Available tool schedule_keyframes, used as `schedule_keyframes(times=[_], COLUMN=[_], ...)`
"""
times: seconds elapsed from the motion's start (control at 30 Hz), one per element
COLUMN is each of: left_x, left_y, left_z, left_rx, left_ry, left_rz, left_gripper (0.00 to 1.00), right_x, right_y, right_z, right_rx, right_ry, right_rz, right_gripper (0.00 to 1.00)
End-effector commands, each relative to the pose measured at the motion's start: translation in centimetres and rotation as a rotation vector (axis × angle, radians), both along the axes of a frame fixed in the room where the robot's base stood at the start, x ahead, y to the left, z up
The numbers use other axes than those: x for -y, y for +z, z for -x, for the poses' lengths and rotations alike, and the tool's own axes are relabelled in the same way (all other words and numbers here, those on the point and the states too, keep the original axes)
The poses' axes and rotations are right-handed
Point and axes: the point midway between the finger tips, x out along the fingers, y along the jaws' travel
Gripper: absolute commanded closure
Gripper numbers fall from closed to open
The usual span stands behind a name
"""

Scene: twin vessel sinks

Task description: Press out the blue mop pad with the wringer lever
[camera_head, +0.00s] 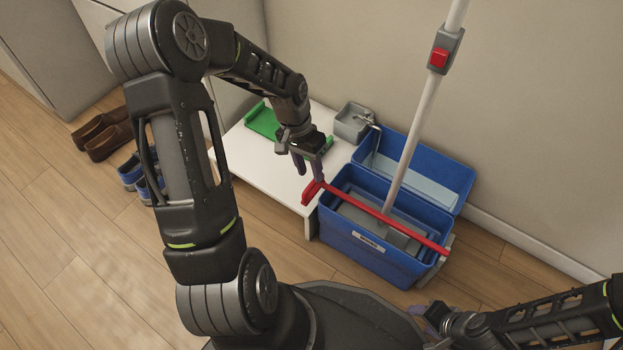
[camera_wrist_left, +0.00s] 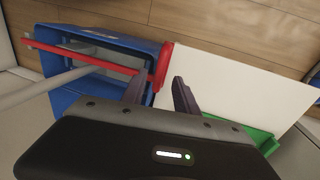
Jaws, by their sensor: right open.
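The blue bucket (camera_head: 368,246) stands on the floor beside a low white bench. A red wringer lever (camera_head: 380,215) lies across its top, with a wider red end at the bench side; the lever also shows in the left wrist view (camera_wrist_left: 92,58). A white mop pole (camera_head: 423,110) runs down into the bucket to a grey mop head. I cannot clearly make out the blue pad there. My left gripper (camera_head: 309,172) is open and empty just above the lever's wide end; its spread fingers (camera_wrist_left: 160,92) show in the wrist view. My right gripper (camera_head: 433,318) is open at the lower right, apart from the bucket.
The white bench (camera_head: 270,175) holds a green tray (camera_head: 263,122) and a small grey box with a tap-like part (camera_head: 352,122). Brown shoes (camera_head: 104,135) and blue shoes (camera_head: 135,175) stand at left. The wall is close behind the bucket; the floor in front is clear.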

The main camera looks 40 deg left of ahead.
Motion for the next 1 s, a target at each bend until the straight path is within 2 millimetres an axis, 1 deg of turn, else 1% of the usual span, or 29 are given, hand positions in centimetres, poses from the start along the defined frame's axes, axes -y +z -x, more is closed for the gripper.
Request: schedule_keyframes(times=[0.03,0.1,0.2,0.53,0.9,0.97,1.0], left_x=[0.2,0.4,0.6,0.7,0.7,0.7,0.7], left_y=[-1.2,-2.1,-2.8,-2.9,-2.9,-2.9,-2.9], left_z=[0.0,0.0,0.0,0.0,0.0,0.0,0.0], left_rx=[-0.002,-0.002,0.000,0.001,0.001,0.001,0.001], left_ry=[0.000,0.000,-0.001,0.000,0.000,0.000,0.000], left_rz=[0.002,0.001,0.000,0.000,0.000,0.000,0.000], left_gripper=[0.64,0.64,0.64,0.64,0.94,0.99,1.00], right_x=[0.0,0.0,0.0,0.0,0.0,0.0,0.0], right_y=[-0.8,-1.2,-1.4,-1.3,-1.4,-1.4,-1.4], right_z=[-0.1,-0.2,-0.3,-0.3,-0.3,-0.3,-0.3], right_rx=[0.002,0.004,0.005,0.005,0.005,0.005,0.005], right_ry=[-0.001,-0.001,-0.003,-0.003,-0.003,-0.003,-0.003], right_rz=[0.000,0.000,0.000,0.000,0.000,0.000,0.000], right_gripper=[0.48,0.48,0.48,0.48,0.48,0.48,0.48])
